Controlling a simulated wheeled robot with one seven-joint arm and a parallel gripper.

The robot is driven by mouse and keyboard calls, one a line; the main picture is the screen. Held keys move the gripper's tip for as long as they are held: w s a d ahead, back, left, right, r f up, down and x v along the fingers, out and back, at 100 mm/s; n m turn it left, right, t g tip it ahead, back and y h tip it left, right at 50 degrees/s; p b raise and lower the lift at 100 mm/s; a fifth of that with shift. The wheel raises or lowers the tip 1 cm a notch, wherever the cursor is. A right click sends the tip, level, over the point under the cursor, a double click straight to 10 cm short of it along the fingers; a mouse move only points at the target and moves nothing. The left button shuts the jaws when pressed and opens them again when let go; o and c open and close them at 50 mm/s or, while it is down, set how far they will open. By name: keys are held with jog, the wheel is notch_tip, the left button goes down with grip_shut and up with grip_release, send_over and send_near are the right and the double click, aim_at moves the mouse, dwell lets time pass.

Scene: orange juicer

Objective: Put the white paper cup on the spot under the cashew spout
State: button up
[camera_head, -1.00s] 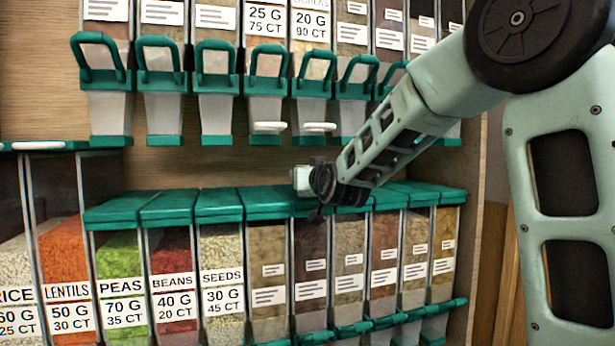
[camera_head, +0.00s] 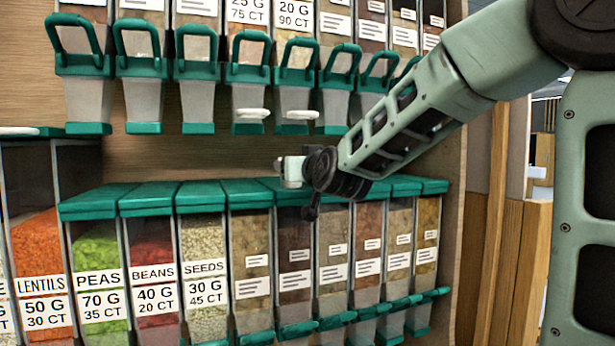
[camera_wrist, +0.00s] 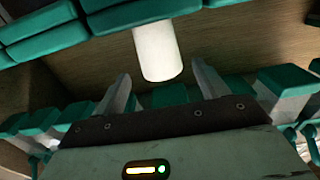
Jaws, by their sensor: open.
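A white paper cup (camera_wrist: 157,50) shows in the wrist view as a plain pale cylinder, with its far end against the green lids or spouts at the picture's top. My gripper (camera_wrist: 160,78) is open, its two fingers apart on either side of the cup's near end, with a gap on both sides. Two white discs (camera_head: 251,114) (camera_head: 297,115) show under two upper spouts. The upper bins' names are cropped, so I cannot tell which is cashew.
Lower bins with green lids (camera_head: 150,197) stand in a row close under my gripper. Upper dispensers with green handles (camera_head: 194,60) hang above. A wooden back panel (camera_head: 150,165) lies between the rows. Open floor space and wood panelling (camera_head: 515,230) are at the right.

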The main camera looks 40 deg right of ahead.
jog(key=b+v, duration=0.1)
jog(key=v, duration=0.5)
jog(key=s+a+f+n+g+y, duration=0.3)
jog(key=a+f+g+y, duration=0.1)
jog(key=a+f, duration=0.65)
jog(key=s+a+f+n+g+y, duration=0.3)
jog(key=s+a+f+g+y, duration=0.1)
jog(key=a+f, duration=0.6)
jog(key=s+a+f+n+g, duration=0.1)
jog(key=s+f+g, duration=0.2)
jog(key=s, duration=0.4)
jog(key=s+a+f+n+g+h, duration=0.1)
jog(key=s+a+f+n+g, duration=0.1)
jog(key=s, duration=0.5)
jog(key=s+a+f+n+g+h, duration=0.1)
jog(key=s+a+f+n+g, duration=0.1)
jog(key=s+f+g, duration=0.2)
jog(key=s+f, duration=0.2)
jog(key=s, duration=0.1)
jog(key=shift+f, duration=0.15)
